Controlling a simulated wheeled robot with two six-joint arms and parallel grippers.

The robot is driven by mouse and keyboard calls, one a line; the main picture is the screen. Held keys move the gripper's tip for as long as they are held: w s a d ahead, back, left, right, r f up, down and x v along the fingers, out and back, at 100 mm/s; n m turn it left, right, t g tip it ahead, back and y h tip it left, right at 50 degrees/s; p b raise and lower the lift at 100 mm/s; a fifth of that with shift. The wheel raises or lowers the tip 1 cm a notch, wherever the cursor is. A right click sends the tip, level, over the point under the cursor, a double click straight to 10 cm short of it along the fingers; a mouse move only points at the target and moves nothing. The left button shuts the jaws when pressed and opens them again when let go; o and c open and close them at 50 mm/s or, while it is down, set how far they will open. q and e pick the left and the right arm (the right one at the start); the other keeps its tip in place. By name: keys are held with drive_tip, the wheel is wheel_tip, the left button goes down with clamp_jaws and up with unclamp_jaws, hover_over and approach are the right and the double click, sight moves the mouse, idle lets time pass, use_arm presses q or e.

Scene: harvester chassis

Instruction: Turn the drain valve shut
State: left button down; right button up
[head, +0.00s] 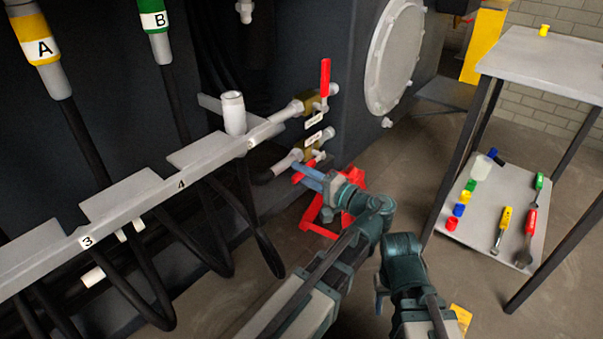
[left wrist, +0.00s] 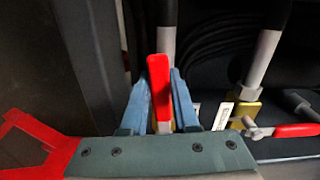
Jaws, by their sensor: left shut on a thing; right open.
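Two brass valves sit on pipe ends on the dark chassis wall. The upper valve (head: 309,103) has a red handle (head: 325,78) standing upright. The lower valve (head: 312,141) carries a white label too small to read. My left gripper (head: 305,176) is at this lower valve, its blue fingers shut on the red lever (left wrist: 160,88). The lever lies between both fingers in the left wrist view, where the other valve's red handle (left wrist: 296,131) points right. My right gripper (head: 381,294) is low in the head view, mostly hidden by its own wrist, and away from the valves.
A red stand (head: 318,216) is on the floor below the valves. A grey rail (head: 130,198) with hanging black hoses runs along the left. A shelf trolley (head: 550,62) with tools and coloured caps on its lower shelf stands at the right. The floor between is mostly clear.

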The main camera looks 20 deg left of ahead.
use_arm(q)
drive_tip(key=shift+w+f+n+b, duration=0.15)
drive_tip(key=shift+f+n+b, duration=0.5)
drive_tip(key=shift+f+n, duration=0.35)
drive_tip(key=shift+w+d+f+n, duration=0.1)
drive_tip(key=shift+f+n, duration=0.05)
drive_tip(key=shift+n, duration=0.55)
drive_tip(key=c, duration=0.7)
unclamp_jaws()
drive_tip(key=shift+o, duration=0.2)
